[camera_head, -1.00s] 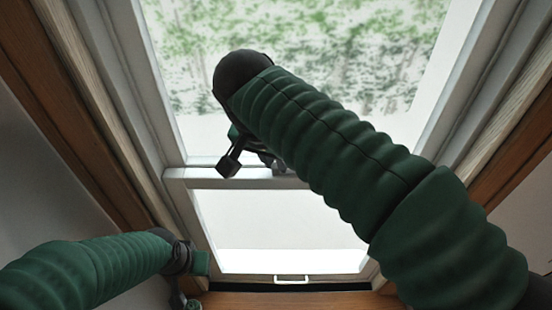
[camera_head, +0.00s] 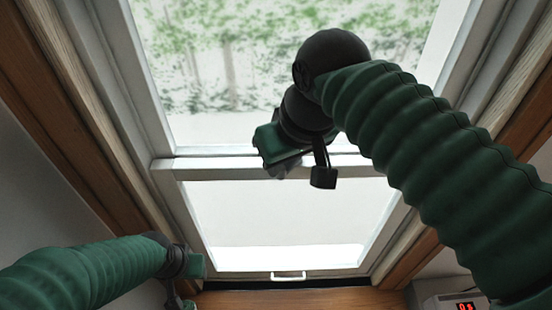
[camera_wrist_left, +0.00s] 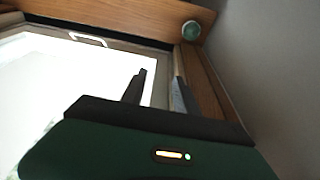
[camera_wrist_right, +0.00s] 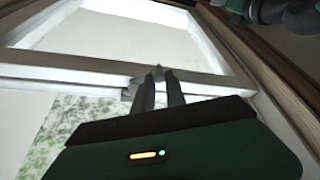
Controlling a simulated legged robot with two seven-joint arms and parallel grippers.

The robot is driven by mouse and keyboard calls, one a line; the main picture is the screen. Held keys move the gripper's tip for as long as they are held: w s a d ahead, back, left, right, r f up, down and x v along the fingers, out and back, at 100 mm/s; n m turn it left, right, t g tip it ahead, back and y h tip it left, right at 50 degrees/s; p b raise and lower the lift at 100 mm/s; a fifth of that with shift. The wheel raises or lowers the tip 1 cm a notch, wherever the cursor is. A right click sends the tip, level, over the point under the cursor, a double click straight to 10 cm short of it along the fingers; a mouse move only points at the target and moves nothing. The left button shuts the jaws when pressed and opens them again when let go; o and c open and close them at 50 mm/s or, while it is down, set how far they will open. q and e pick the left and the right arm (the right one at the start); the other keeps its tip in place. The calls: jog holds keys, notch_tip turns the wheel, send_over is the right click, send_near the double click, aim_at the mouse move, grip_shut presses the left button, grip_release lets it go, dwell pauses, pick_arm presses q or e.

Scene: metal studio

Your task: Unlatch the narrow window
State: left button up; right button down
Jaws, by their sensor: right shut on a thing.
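The window (camera_head: 290,112) is white-framed, with a large upper pane, a crossbar (camera_head: 190,170) and a shorter lower pane. My right gripper (camera_head: 277,170) is at the crossbar, partly hidden by its own wrist. A white handle (camera_head: 288,276) is on the bottom rail.
Wooden trim (camera_head: 62,130) and sloping walls flank the window. A device with a red display (camera_head: 466,306) is at the lower right. Free room lies before the lower pane.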

aim_at(306, 167)
jog(key=d+n, duration=0.1)
jog(key=n, duration=0.1)
jog(key=d+n+g+y, duration=0.1)
jog(key=n, duration=0.2)
jog(key=s+d+n+g+y, duration=0.1)
jog(key=n, duration=0.1)
jog(key=shift+d+n, duration=0.2)
jog(key=shift+n, duration=0.4)
jog(key=c, duration=1.4)
grip_release()
jog(key=shift+d, duration=0.15)
jog(key=shift+c, duration=0.2)
jog(key=shift+o, duration=0.4)
jog(key=shift+s+d, duration=0.1)
jog(key=shift+d, duration=0.05)
jog(key=shift+d+r, duration=0.1)
